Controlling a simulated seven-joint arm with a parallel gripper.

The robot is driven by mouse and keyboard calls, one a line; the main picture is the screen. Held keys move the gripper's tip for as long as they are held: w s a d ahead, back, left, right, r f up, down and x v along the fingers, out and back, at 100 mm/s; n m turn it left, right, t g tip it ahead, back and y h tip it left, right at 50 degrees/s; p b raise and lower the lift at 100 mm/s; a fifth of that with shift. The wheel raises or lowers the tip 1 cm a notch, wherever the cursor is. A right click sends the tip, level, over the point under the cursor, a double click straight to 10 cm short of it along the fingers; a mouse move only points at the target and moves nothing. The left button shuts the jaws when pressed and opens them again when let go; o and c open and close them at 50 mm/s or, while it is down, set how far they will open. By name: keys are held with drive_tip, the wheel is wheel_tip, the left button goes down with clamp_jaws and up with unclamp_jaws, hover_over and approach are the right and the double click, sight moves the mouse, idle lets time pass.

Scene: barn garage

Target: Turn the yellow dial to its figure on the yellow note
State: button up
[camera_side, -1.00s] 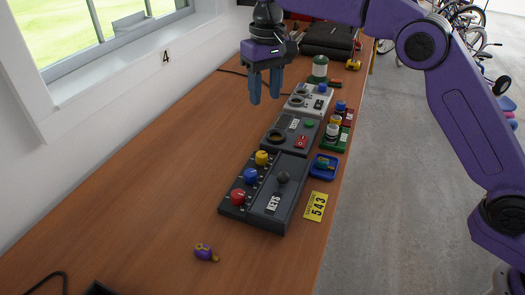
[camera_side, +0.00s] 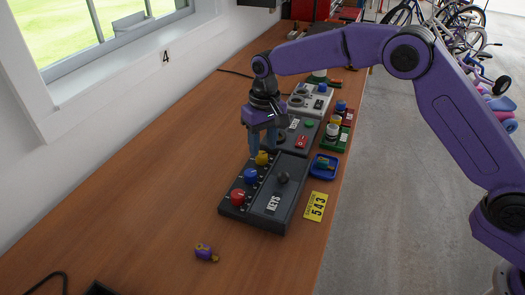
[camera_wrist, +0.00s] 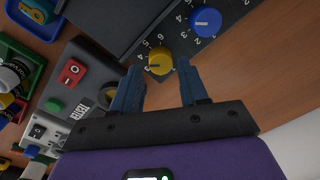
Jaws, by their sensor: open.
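The yellow dial (camera_side: 262,158) is the far one of a row on the dark grey KEYS box (camera_side: 266,213), beyond the blue dial (camera_side: 250,175) and the red dial (camera_side: 238,196). My gripper (camera_side: 260,146) is open and points down just above the yellow dial. In the wrist view the yellow dial (camera_wrist: 160,60) lies just beyond and between the two fingertips, with nothing gripped. It has a dark pointer mark and small figures beside it; the exact setting is hard to read.
A second grey panel (camera_side: 290,147) with a red switch stands directly beyond the box. A blue tray (camera_side: 323,168) with small items lies to the right. A purple and yellow object (camera_side: 204,252) lies near the front. The wooden table left of the box is clear.

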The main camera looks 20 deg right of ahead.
sight(262, 154)
drive_tip(key=shift+a+f, duration=0.1)
drive_tip(key=shift+f, duration=1.45)
drive_tip(key=c, duration=0.8)
drive_tip(key=shift+n, duration=0.4)
drive_tip(key=shift+o, duration=0.2)
drive_tip(key=n, duration=0.3)
drive_tip(key=shift+n, duration=2.4)
drive_tip(key=shift+w, duration=0.1)
